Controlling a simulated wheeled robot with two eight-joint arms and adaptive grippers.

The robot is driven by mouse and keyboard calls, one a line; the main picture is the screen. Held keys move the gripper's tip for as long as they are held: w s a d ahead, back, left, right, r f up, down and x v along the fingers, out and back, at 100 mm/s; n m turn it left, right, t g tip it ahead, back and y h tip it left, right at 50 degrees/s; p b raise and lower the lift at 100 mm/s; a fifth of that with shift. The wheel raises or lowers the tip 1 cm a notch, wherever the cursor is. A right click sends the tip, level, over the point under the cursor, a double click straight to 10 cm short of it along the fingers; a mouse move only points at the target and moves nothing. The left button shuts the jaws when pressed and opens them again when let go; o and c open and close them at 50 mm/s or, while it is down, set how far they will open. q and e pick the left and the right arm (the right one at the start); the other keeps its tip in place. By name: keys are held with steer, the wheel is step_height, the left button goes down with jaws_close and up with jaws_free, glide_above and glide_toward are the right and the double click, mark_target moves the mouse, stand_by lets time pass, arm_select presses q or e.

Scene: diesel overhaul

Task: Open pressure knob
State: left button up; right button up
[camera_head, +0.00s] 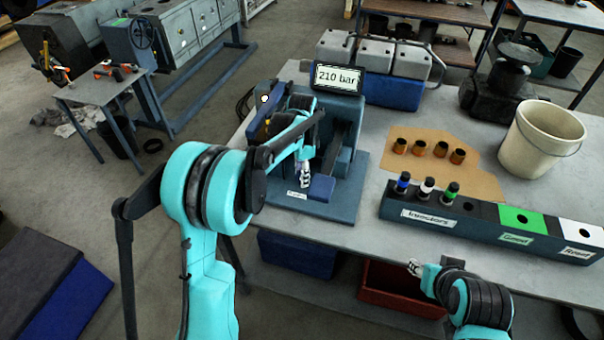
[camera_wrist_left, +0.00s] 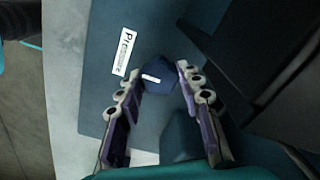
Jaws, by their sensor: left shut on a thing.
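The test stand (camera_head: 345,205) is a dark blue-grey unit on the table, with a display (camera_head: 338,78) reading "210 bar". In the left wrist view the pressure knob (camera_wrist_left: 158,75) is dark blue and faceted with a white mark, next to a white "Pressure" label (camera_wrist_left: 124,50). My left gripper (camera_head: 305,174) is low at the front of the stand. In its wrist view the left gripper's fingers (camera_wrist_left: 159,80) are on both sides of the knob, shut on it. In the head view the knob is hard to make out behind the fingers. My right gripper (camera_head: 414,268) is by the table's front edge, its fingers too small to judge.
An injector rack (camera_head: 420,215) holds several injectors, with green and white sections at its right. Several brown cups (camera_head: 440,149) stand on a brown sheet (camera_head: 474,180) behind it. A white bucket (camera_head: 540,140) stands at the right. The tabletop right of the stand is partly bare.

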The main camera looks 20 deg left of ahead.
arm_select(q)
steer(key=n+p, duration=0.1)
steer(key=n, duration=0.2)
steer(key=shift+n, duration=0.4)
steer(key=n+p, duration=0.1)
steer(key=n, duration=0.8)
steer(key=shift+p, duration=0.35)
steer(key=shift+n, duration=2.3)
steer(key=o, duration=1.1)
steer(key=shift+o, duration=0.2)
